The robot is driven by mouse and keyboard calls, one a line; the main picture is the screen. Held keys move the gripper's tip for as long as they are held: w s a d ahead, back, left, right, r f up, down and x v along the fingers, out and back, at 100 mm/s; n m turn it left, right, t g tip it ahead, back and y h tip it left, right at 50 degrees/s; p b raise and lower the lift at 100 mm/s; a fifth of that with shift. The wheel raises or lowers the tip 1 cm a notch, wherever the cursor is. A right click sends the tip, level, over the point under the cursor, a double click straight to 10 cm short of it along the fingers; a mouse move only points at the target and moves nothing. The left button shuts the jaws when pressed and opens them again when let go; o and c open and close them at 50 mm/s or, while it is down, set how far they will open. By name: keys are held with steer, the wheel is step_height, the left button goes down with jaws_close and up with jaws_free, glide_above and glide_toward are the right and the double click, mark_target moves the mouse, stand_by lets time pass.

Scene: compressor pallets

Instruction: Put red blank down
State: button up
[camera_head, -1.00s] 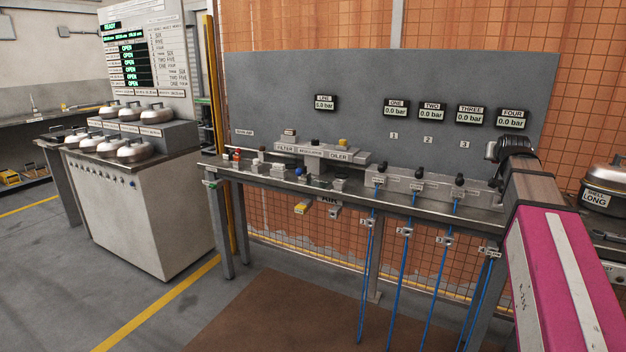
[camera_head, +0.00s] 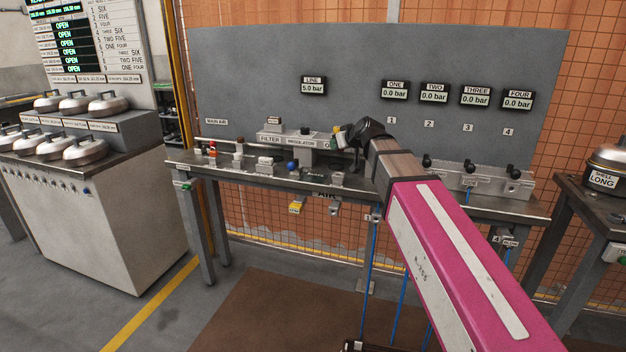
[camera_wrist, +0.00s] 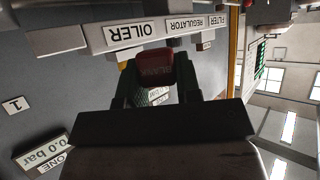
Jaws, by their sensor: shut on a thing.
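My gripper (camera_wrist: 157,85) is shut on the red blank (camera_wrist: 154,68), a small dark red block with faint lettering, in the wrist view. The blank sits between the fingertips, with the oiler label (camera_wrist: 132,34) just beyond it. In the head view my gripper (camera_head: 345,138) is over the back of the bench, at the right end of the filter, regulator and oiler row. I cannot make out the blank in the head view. My wrist and arm hide part of the oiler and the bench behind.
The steel bench (camera_head: 260,178) carries a filter and regulator block (camera_head: 285,138), a blue knob (camera_head: 291,166) and several small fittings. A manifold with black knobs (camera_head: 470,180) stands at right. Blue hoses (camera_head: 371,260) hang below. A grey cabinet (camera_head: 90,210) with round lidded pots stands left.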

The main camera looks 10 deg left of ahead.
steer(key=s+a+f+n+g+y, duration=0.1)
steer(key=s+a+n+g, duration=0.1)
steer(key=s+a, duration=0.3)
steer(key=s+a+f+n+g+y, duration=0.1)
steer(key=s+a+n+g, duration=0.15)
steer(key=a, duration=0.55)
steer(key=shift+m+t, duration=0.25)
steer(key=shift+t, duration=0.1)
steer(key=w+d+f, duration=0.1)
steer(key=w+f, duration=0.1)
steer(key=w, duration=0.1)
steer(key=w+d+f, duration=0.1)
steer(key=w+f, duration=0.1)
steer(key=w, duration=0.1)
steer(key=w+d+f, duration=0.1)
steer(key=w+f, duration=0.1)
steer(key=w, duration=0.2)
steer(key=shift+d+f, duration=0.2)
steer(key=shift+f, duration=2.15)
steer(key=shift+d+f, duration=0.1)
steer(key=shift+f, duration=0.15)
